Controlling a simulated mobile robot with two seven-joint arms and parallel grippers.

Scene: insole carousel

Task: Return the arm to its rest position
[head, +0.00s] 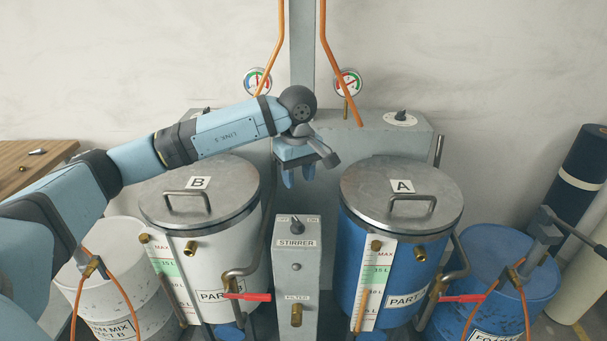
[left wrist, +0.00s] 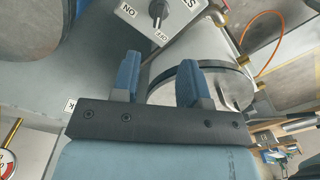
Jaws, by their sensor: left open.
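My left arm reaches in from the left in the head view, bent over tank B. My left gripper (head: 299,176) hangs between the two tanks, behind and above the stirrer box, with its blue fingers pointing down. In the left wrist view the gripper (left wrist: 158,82) has its two blue fingers apart with nothing between them. The stirrer box (head: 296,262) has a black knob on top; the knob also shows in the left wrist view (left wrist: 157,10), beyond the fingertips. My right gripper is not in view.
White tank B (head: 225,250) and blue tank A (head: 385,265) have metal lids with handles. Red-handled valves (head: 248,297) stick out in front. A white drum (head: 115,270) and a blue drum (head: 500,265) stand at the sides. A grey column (head: 302,50) with orange hoses rises behind.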

